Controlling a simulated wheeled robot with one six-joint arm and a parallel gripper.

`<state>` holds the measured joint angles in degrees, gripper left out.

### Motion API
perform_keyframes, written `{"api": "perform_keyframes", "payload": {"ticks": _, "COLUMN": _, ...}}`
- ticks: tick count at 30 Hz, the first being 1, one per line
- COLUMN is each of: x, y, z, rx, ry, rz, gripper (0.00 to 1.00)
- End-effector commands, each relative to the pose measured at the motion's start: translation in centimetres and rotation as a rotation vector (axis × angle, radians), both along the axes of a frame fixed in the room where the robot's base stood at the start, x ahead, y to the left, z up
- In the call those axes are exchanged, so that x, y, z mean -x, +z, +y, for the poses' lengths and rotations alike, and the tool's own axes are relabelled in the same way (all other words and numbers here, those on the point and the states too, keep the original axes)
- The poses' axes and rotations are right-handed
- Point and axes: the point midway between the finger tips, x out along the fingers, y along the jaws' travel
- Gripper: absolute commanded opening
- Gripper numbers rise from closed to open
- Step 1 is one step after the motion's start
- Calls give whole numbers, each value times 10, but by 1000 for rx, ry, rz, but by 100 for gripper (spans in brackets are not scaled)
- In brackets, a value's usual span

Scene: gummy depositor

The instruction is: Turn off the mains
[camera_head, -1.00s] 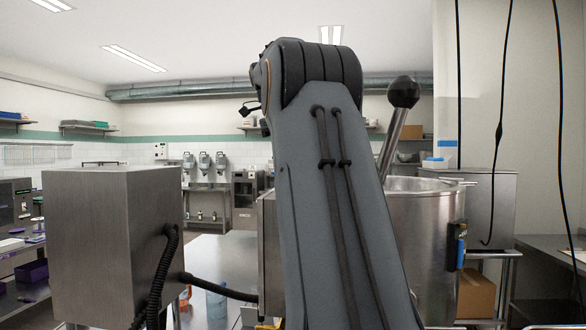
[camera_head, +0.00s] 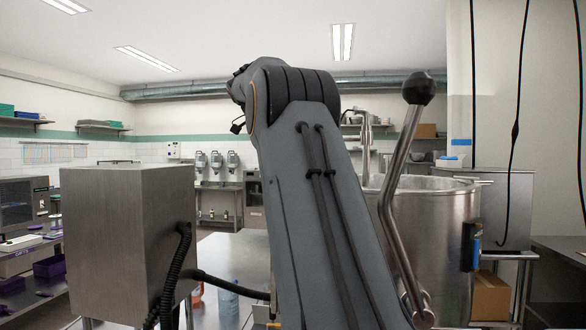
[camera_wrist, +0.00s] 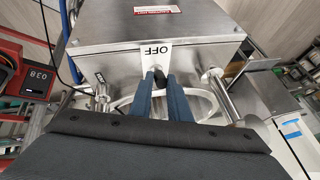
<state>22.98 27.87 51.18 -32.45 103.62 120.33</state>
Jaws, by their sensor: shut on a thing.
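In the wrist view a steel box (camera_wrist: 110,50) carries a white label reading OFF (camera_wrist: 156,50) on its near edge. A small black knob or handle (camera_wrist: 159,84) sits just below that label. My gripper (camera_wrist: 160,78) has its two blue-grey fingers on either side of this black part and is shut on it. The lower part of the handle is hidden between the fingers. In the head view my arm covers the gripper and the handle.
A steel cabinet (camera_head: 125,235) with a black coiled cable stands at the left. A large steel pot (camera_head: 440,215) and a long lever with a black ball (camera_head: 418,88) are at the right. Black cables (camera_head: 518,130) hang there. A red device (camera_wrist: 32,68) shows in the wrist view.

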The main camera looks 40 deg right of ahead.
Motion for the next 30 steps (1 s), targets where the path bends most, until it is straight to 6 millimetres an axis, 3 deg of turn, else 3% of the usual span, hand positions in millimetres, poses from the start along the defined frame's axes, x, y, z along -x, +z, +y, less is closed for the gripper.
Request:
{"api": "perform_keyframes", "payload": {"ticks": 3, "x": 0, "y": 0, "z": 0, "rx": -1, "ry": 0, "rz": 1, "gripper": 0}}
{"api": "perform_keyframes", "payload": {"ticks": 4, "x": 0, "y": 0, "z": 0, "rx": -1, "ry": 0, "rz": 1, "gripper": 20}}
{"api": "perform_keyframes", "payload": {"ticks": 7, "x": 0, "y": 0, "z": 0, "rx": -1, "ry": 0, "rz": 1, "gripper": 35}}
{"api": "perform_keyframes", "payload": {"ticks": 17, "x": -1, "y": 2, "z": 1, "rx": -1, "ry": 0, "rz": -1, "gripper": 35}}
{"api": "perform_keyframes", "payload": {"ticks": 30, "x": -7, "y": 50, "z": 26, "rx": 1, "ry": 0, "rz": -2, "gripper": 35}}
